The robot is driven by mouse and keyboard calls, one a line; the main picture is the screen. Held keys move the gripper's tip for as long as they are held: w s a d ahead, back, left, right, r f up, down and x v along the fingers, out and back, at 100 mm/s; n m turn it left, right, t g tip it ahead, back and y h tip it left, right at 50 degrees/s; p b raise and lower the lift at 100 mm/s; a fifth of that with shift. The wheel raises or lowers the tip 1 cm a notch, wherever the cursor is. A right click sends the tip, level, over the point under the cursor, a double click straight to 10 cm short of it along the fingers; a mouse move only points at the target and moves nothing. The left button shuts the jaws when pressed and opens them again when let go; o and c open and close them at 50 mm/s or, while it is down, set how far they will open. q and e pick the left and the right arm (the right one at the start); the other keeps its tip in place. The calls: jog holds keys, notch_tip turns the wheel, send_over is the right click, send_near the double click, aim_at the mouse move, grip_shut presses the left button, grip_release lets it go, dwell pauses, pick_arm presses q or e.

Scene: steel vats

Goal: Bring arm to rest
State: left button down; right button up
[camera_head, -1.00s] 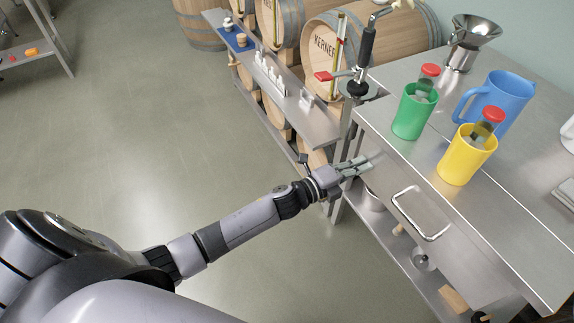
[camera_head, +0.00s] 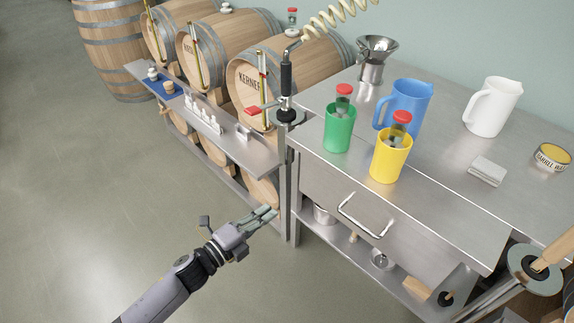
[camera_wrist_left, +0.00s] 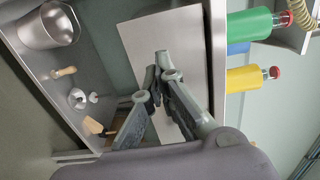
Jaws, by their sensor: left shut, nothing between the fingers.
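My left gripper (camera_head: 264,217) is shut and empty, held over the floor to the left of the steel table's (camera_head: 420,209) front. In the left wrist view its fingertips (camera_wrist_left: 163,68) meet with nothing between them. My left arm (camera_head: 165,295) reaches in from the bottom left. My right gripper is not in view.
On the table stand a green cup (camera_head: 339,130) and a yellow cup (camera_head: 391,158), each holding a red-capped bottle, and blue (camera_head: 407,104) and white (camera_head: 492,107) jugs. A drawer handle (camera_head: 360,217) juts out in front. A barrel rack (camera_head: 240,150) stands left; the floor (camera_head: 100,220) is clear.

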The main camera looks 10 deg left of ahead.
pick_arm(q)
jog(key=s+a+f+n+g+y+p, duration=0.1)
jog(key=s+a+f+n+y, duration=0.25)
jog(key=f, duration=0.55)
jog(key=s+a+f+n+g+y, duration=0.25)
jog(key=f+n, duration=0.25)
jog(key=f, duration=0.4)
jog(key=s+a+f+n+g+y+p, duration=0.1)
jog(key=s+a+f+n+y, duration=0.2)
jog(key=f, duration=0.6)
jog(key=s+f+n+g, duration=0.3)
jog(key=s+f, duration=0.2)
jog(key=s, duration=0.6)
jog(key=s+f+n+g, duration=0.3)
jog(key=s+f, duration=0.3)
jog(key=s, duration=0.6)
jog(key=s+f+n+g+y, duration=0.1)
jog(key=s+f+n+g, duration=0.2)
jog(key=s, duration=0.8)
notch_tip(320, 180, down, 3)
jog(key=shift+s+d+n+p, duration=0.25)
jog(key=shift+n+p, duration=0.1)
jog(key=shift+n, duration=0.6)
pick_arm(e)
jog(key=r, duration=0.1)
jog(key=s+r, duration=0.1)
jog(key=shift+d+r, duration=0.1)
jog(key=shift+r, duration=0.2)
pick_arm(q)
jog(key=shift+g, duration=0.25)
